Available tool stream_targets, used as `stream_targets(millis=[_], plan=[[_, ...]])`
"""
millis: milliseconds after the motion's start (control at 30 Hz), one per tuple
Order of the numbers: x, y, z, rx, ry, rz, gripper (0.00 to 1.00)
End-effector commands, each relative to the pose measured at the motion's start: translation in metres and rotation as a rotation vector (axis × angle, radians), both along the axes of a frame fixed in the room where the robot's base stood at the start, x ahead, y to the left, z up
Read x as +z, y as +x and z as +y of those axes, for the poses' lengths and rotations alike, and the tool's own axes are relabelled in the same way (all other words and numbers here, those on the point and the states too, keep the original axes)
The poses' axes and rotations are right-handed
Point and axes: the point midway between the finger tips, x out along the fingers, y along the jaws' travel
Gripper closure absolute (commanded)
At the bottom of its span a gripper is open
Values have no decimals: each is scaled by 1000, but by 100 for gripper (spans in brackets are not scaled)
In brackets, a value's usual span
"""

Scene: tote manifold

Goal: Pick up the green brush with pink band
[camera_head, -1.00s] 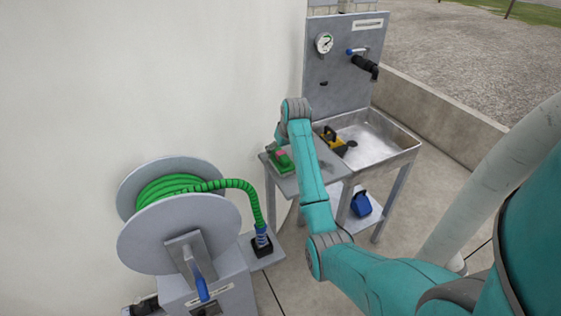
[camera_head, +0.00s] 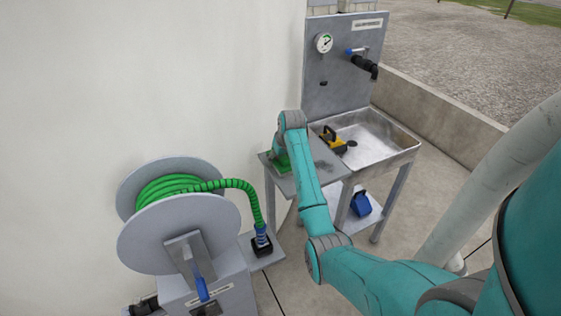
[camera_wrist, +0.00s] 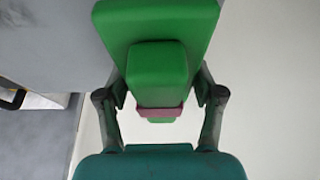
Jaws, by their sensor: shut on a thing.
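The green brush (camera_wrist: 157,72) with a pink band (camera_wrist: 161,112) fills the upper middle of the wrist view. My gripper (camera_wrist: 160,95) has one finger on each side of the brush's raised grip and is shut on it. In the head view the brush (camera_head: 281,163) shows as a green patch on the grey side shelf (camera_head: 318,182), partly hidden by my arm. There the pink band and fingertips are hidden. I cannot tell whether the brush touches the shelf.
Right of the shelf is a metal sink (camera_head: 385,148) with a yellow and black tool (camera_head: 333,140) at its left. A gauge (camera_head: 324,43) and tap (camera_head: 364,66) are above. A blue container (camera_head: 361,204) sits below. A green hose reel (camera_head: 180,235) stands left; the white wall is close behind.

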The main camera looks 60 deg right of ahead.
Motion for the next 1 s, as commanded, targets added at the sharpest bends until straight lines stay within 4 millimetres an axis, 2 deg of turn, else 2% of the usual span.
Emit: stream_targets(millis=[267,367,700,833,1000], plan=[[5,0,0,0,-1,-1,71],[18,1,-1,0,-2,-2,71],[79,0,0,0,-2,-2,71],[93,0,0,0,-1,-2,71],[100,0,0,0,0,0,71]])
